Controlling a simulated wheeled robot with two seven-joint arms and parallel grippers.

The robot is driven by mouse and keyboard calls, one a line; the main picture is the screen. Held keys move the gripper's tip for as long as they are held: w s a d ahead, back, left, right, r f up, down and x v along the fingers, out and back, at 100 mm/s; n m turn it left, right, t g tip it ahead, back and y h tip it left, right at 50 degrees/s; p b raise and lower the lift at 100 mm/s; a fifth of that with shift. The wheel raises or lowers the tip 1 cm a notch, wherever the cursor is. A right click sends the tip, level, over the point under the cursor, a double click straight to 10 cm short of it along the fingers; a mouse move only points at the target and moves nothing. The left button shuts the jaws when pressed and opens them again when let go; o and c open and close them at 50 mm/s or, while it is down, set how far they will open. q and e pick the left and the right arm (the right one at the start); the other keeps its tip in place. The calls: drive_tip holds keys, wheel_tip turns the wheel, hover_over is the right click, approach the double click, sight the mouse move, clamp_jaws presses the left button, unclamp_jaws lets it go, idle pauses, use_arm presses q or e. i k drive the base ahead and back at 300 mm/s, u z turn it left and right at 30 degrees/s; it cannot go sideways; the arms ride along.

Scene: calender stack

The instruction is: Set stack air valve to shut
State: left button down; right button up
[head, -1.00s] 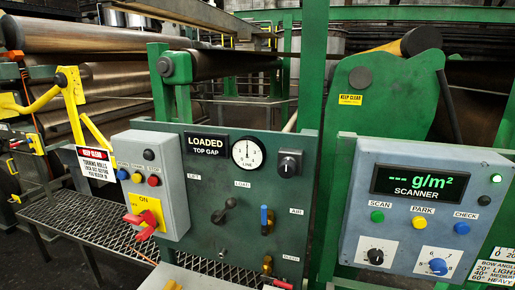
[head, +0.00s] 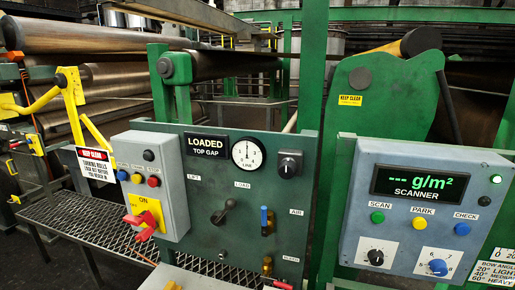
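The stack air valve (head: 265,221) is on the dark green panel (head: 215,248), left of the AIR label (head: 296,212). Its blue handle stands upright, in line with the brass fitting below it. Nothing touches the handle or hides it. Neither my left nor my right gripper is in the head view.
A lever (head: 225,211) sits left of the valve, and a brass bleed valve (head: 267,265) with a red handle is below. A gauge (head: 247,154) and a black knob (head: 289,163) are above. The scanner box (head: 410,215) stands to the right, a red-handled switch box (head: 160,185) to the left.

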sight(263, 208)
drive_tip(key=k, duration=0.5)
drive_tip(key=z, duration=1.1)
drive_tip(key=i, duration=0.2)
drive_tip(key=z, duration=0.1)
